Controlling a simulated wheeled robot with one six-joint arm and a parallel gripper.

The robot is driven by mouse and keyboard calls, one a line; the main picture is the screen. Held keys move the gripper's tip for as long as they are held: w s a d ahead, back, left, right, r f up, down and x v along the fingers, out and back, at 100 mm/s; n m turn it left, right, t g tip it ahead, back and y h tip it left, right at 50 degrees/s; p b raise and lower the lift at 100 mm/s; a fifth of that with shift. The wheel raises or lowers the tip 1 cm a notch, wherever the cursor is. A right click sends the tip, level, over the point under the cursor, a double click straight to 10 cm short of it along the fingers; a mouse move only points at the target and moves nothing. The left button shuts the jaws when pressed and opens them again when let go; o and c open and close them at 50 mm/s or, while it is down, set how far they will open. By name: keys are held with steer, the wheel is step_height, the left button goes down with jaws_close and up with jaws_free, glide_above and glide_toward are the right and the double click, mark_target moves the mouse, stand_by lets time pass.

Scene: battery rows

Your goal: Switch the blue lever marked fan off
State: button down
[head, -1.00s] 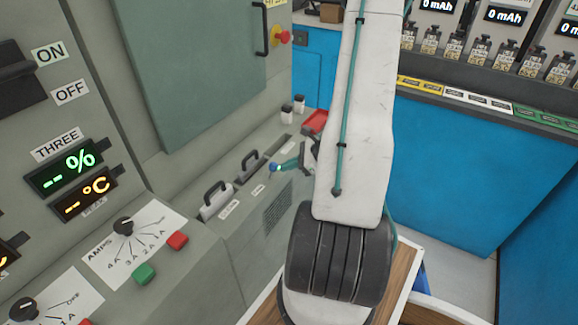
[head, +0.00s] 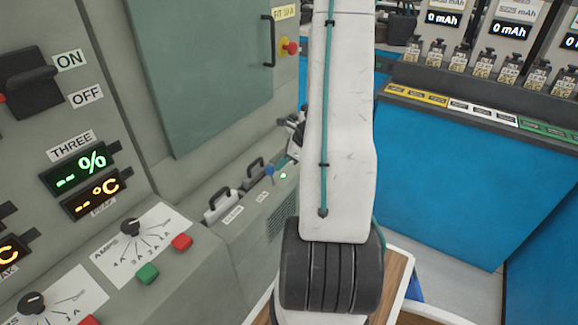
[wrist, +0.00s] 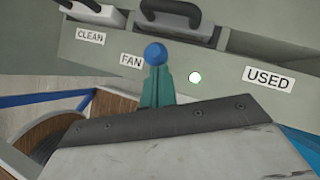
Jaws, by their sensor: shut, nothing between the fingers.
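The blue round knob of the fan lever (wrist: 155,54) stands by the FAN label (wrist: 130,61) on the grey console front. It also shows in the head view (head: 269,169), left of my arm. My gripper (wrist: 156,72) has teal fingers closed together, with nothing held between them. Their tips are right at the knob in the wrist view and overlap its lower side; I cannot tell whether they touch. The lever's stem is hidden. A small pale round light (wrist: 195,77) sits right of the knob.
A green cabinet door (head: 205,70) and red-yellow button (head: 290,47) are above. A blue bench (head: 450,170) stands right of my arm.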

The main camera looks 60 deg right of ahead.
steer(key=shift+r, duration=0.1)
steer(key=shift+r, duration=0.7)
steer(key=d+v, duration=0.1)
steer(key=v, duration=1.2)
steer(key=shift+f, duration=0.15)
stand_by(0.3)
